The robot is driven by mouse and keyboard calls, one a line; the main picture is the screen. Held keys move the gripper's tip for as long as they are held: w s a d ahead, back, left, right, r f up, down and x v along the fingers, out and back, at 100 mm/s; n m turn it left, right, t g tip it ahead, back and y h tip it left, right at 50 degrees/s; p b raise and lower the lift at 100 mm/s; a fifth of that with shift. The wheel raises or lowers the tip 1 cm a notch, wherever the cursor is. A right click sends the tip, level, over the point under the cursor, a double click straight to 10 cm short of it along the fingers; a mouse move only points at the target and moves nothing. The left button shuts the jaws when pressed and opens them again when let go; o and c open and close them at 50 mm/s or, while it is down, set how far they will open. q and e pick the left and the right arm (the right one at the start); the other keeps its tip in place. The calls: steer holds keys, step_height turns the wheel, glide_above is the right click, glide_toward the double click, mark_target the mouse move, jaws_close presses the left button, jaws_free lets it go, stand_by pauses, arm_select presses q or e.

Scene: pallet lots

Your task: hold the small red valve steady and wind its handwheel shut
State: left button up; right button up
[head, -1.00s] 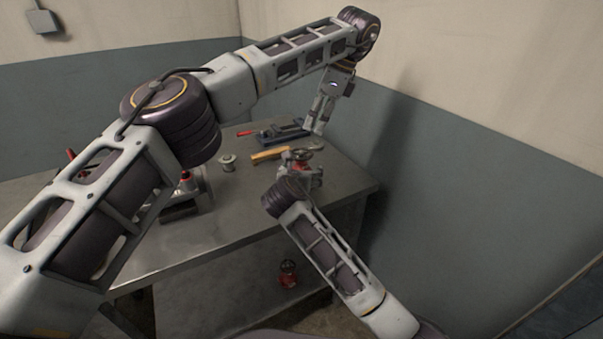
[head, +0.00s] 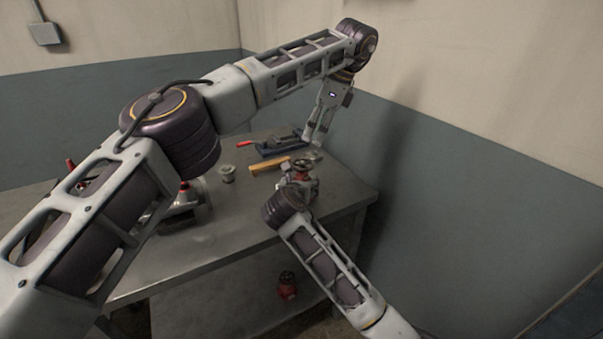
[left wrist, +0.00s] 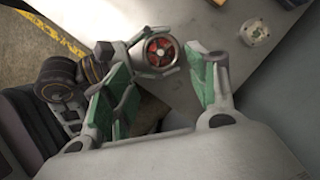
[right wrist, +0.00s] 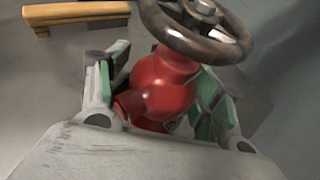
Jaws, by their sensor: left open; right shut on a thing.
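The small red valve (right wrist: 163,88) stands upright on the bench, its red body between the fingers of my right gripper (right wrist: 160,105), which is shut on it. Its dark round handwheel (right wrist: 226,43) sits on top, above the fingers. In the head view the valve (head: 298,176) is partly hidden behind my right wrist. My left gripper (head: 316,137) is open and empty, pointing down above the bench, beyond and a little right of the valve. In the left wrist view the handwheel (left wrist: 157,53) shows beyond the open green-padded fingers (left wrist: 165,95), apart from them.
On the steel bench (head: 235,225) lie a wooden-handled tool (head: 268,166), a small grey fitting (head: 227,173) and a blue-based device with a red handle (head: 278,146). Another red valve (head: 287,284) is on the lower shelf. A wall stands close on the right.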

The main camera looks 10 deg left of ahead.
arm_select(q)
steer(key=o, duration=0.4)
steer(key=shift+n, duration=0.4)
steer(key=a+r, duration=0.1)
steer(key=a, duration=0.1)
steer(key=w+a+r, duration=0.1)
steer(key=r, duration=0.1)
steer(key=shift+w+a+r, duration=0.1)
steer(key=shift+a+r, duration=0.1)
steer(key=shift+a, duration=0.2)
steer(key=a+r, duration=0.2)
steer(key=a, duration=0.4)
steer(key=d+f+m+h, duration=0.1)
steer(key=d+m+h, duration=0.1)
steer(key=m, duration=1)
steer(key=s+d+f+m+h, duration=0.1)
steer(key=d+m, duration=0.3)
steer(key=m, duration=0.7)
steer(key=shift+f+m+h, duration=0.4)
steer(key=shift+f+h, duration=0.1)
steer(key=shift+d, duration=0.1)
